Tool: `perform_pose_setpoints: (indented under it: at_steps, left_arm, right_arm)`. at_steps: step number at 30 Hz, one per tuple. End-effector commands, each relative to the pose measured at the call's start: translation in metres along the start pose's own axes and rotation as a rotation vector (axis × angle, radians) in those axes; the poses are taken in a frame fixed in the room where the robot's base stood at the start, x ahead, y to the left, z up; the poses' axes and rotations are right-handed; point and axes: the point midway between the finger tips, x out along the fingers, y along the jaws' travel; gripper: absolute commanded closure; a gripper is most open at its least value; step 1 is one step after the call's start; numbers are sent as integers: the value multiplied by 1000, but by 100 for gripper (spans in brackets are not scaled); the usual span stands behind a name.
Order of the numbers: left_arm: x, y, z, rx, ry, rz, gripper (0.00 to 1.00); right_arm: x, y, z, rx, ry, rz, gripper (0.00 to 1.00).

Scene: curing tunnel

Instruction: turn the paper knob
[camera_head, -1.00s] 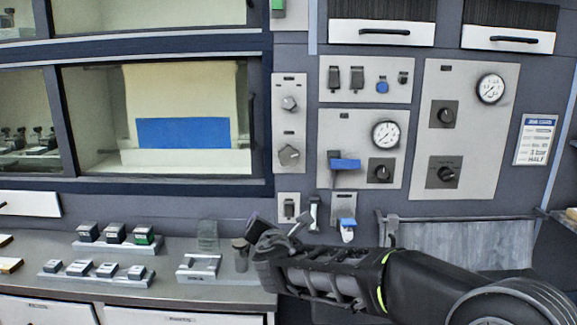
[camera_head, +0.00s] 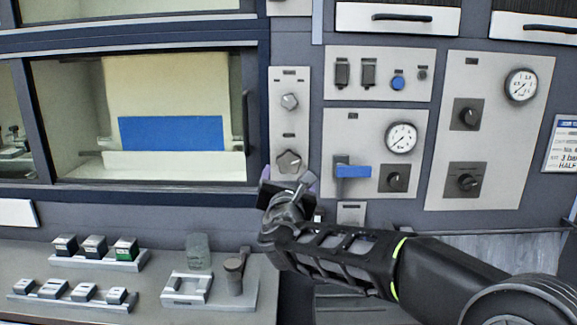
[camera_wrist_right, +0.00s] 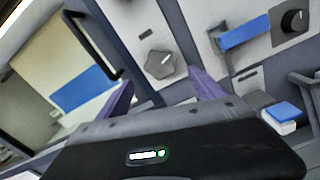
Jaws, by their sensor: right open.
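A narrow grey panel (camera_head: 276,127) beside the window carries a round upper knob (camera_head: 289,101) and a lobed lower knob (camera_head: 289,161). Their labels are too small to read, so I cannot tell which is the paper knob. My right gripper (camera_head: 288,182) is just below the lower knob in the head view, its purple fingers apart. In the right wrist view the lobed knob (camera_wrist_right: 160,65) appears beyond the gap between the open fingers (camera_wrist_right: 162,93), with nothing held. I see no contact with the knob. My left gripper is not in view.
A blue-handled lever (camera_head: 353,171), a gauge (camera_head: 401,138) and a black knob (camera_head: 394,178) are on the panel to the right. A window (camera_head: 150,185) with a blue-banded cream sheet (camera_head: 150,80) is left. Small blocks and fixtures stand on the counter (camera_head: 160,305) below.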

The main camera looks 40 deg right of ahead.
Motion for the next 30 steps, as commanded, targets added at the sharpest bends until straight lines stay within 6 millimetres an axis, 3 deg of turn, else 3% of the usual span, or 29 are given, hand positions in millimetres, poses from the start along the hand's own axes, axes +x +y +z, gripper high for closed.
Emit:
perform_pose_setpoints:
  at_steps: [5, 18, 30]
  left_arm:
    - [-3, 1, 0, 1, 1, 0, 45]
    - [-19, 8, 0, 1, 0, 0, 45]
    - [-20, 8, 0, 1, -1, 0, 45]
  right_arm:
    - [9, 0, 0, -1, 2, 0, 22]
    - [71, 0, 0, 0, 2, -1, 22]
    - [78, 0, -1, 0, 1, -1, 24]
